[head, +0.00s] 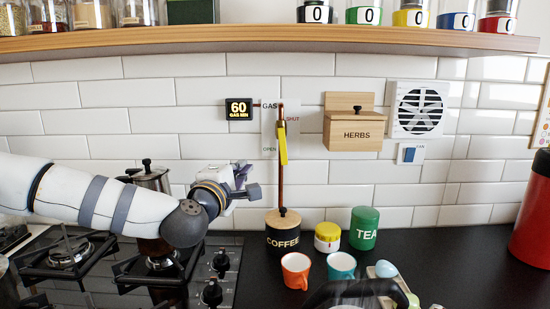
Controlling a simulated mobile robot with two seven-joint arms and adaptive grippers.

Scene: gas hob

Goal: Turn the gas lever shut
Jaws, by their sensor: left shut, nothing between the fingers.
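The gas lever (283,146) is yellow and hangs straight down from a brass valve on a vertical copper pipe (281,190). A pale plate behind it reads GAS, with SHUT at upper right and OPEN at lower left. The lever lies along the pipe, below the SHUT mark. My left gripper (252,191) is shut and empty, in front of the tiles. In the picture it is to the lower left of the lever and apart from it. My right gripper is not in view.
Below are the black coffee canister (283,238), a yellow-lidded jar (327,237), the green tea tin (363,228) and two cups. A wooden herbs box (353,130) hangs right of the lever; a shelf (270,39) runs above.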

